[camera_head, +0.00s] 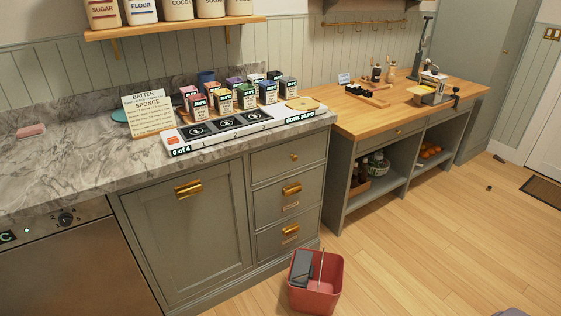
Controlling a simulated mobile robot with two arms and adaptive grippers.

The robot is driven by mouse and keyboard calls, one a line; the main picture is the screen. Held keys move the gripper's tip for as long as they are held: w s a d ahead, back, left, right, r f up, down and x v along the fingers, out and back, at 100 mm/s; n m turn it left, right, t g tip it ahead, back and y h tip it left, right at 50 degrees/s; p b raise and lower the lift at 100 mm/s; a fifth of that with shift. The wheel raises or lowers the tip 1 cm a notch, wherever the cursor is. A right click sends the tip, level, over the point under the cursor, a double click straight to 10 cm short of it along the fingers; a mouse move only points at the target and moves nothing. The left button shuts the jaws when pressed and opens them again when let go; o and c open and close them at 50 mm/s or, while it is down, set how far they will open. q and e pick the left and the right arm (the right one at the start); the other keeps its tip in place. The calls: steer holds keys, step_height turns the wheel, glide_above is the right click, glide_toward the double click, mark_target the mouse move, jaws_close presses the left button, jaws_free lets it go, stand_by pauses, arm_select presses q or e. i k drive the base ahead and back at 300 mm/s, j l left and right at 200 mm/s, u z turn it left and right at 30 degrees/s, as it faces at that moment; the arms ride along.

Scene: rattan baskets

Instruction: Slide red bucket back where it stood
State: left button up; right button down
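A red bucket (321,296) stands upright on the wooden floor at the bottom centre of the head view, in front of the drawer cabinet. A dark grey object and a thin light rod show inside it. The bucket's lower edge is close to the picture's bottom edge. Neither of my grippers shows in the head view, so I cannot see where they are or whether they hold anything.
Grey-green drawers (289,213) stand behind the bucket, under a marble counter (70,170). A wood-topped shelf unit (408,106) stands further right. The floor (430,250) right of the bucket is mostly clear, with a small dark item (489,188) and a doormat (543,191) far off.

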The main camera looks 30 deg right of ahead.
mark_target(318, 296)
steer(key=z, duration=1.3)
steer(key=u, duration=0.45)
steer(key=i+l+u, duration=0.15)
steer(key=l+u, duration=0.2)
steer(key=i+l+u, duration=0.1)
steer(key=l+u, duration=0.55)
